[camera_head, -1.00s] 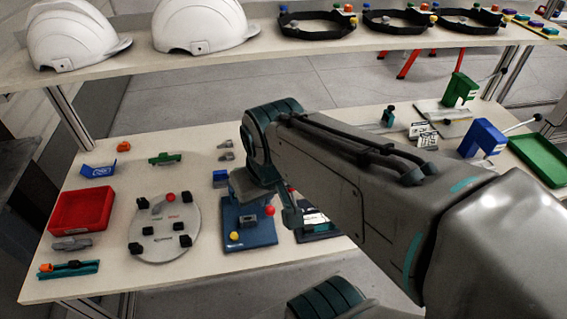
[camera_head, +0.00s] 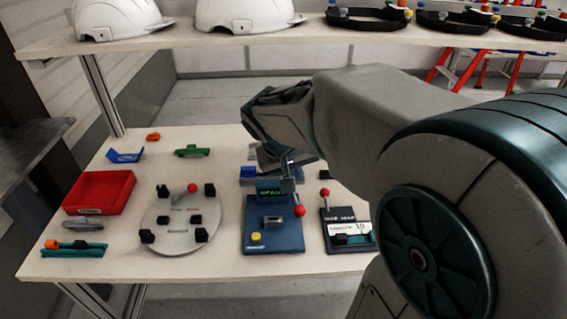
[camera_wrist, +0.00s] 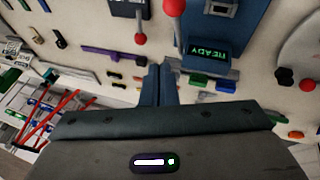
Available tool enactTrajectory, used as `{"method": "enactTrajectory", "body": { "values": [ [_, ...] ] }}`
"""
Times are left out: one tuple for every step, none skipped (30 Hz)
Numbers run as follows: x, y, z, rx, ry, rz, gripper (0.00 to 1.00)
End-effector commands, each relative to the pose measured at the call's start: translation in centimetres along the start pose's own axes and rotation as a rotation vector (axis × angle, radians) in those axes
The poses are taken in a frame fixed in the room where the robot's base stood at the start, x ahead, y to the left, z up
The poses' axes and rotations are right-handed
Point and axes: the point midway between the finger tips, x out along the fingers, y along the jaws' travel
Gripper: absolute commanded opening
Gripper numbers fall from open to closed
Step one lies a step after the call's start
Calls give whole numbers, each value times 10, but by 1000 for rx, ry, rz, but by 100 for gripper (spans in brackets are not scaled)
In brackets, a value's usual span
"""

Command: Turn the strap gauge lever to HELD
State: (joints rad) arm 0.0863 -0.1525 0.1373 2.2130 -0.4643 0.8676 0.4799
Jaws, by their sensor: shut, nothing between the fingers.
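A blue device (camera_head: 272,238) stands mid-bench, with a green-lit display, a yellow button and a red-ball lever (camera_head: 299,210) at its right side. In the wrist view the display (camera_wrist: 206,53) reads READY, and the red-ball lever (camera_wrist: 174,8) looms close at the top edge. A black panel (camera_head: 345,243) to its right has another upright red-ball lever (camera_head: 324,192); its small lettering is unclear. Which one is the strap gauge, I cannot tell for sure. My gripper (camera_head: 290,172) hangs above the back of the blue device. Its fingers (camera_wrist: 158,82) are shut and empty, apart from the levers.
A round plate (camera_head: 180,228) with black blocks and a red knob lies left of the blue device. A red tray (camera_head: 98,192) and teal rail (camera_head: 70,247) are further left. The shelf (camera_head: 170,38) with white helmets and black bands runs above the back.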

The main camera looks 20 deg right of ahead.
Motion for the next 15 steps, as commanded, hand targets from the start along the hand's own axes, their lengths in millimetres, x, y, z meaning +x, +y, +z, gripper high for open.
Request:
{"method": "enactTrajectory", "body": {
  "values": [
    [21,-6,-5,6,4,17,0],
    [26,-6,-8,9,8,27,0],
    [32,-8,-13,15,13,36,0],
    [35,-8,-16,16,16,42,0],
    [37,-8,-18,20,19,47,0],
    [40,-9,-20,22,22,51,0],
    [41,-9,-22,23,24,54,0],
    [41,-9,-23,24,25,56,0],
    [41,-9,-24,25,27,57,0],
    [41,-9,-24,26,27,58,0],
    [40,-9,-24,26,27,58,0],
    [40,-9,-24,26,27,57,0],
    [40,-8,-24,26,27,57,0],
    [40,-8,-24,26,27,57,0],
    [40,-8,-24,25,27,57,0]
  ]
}}
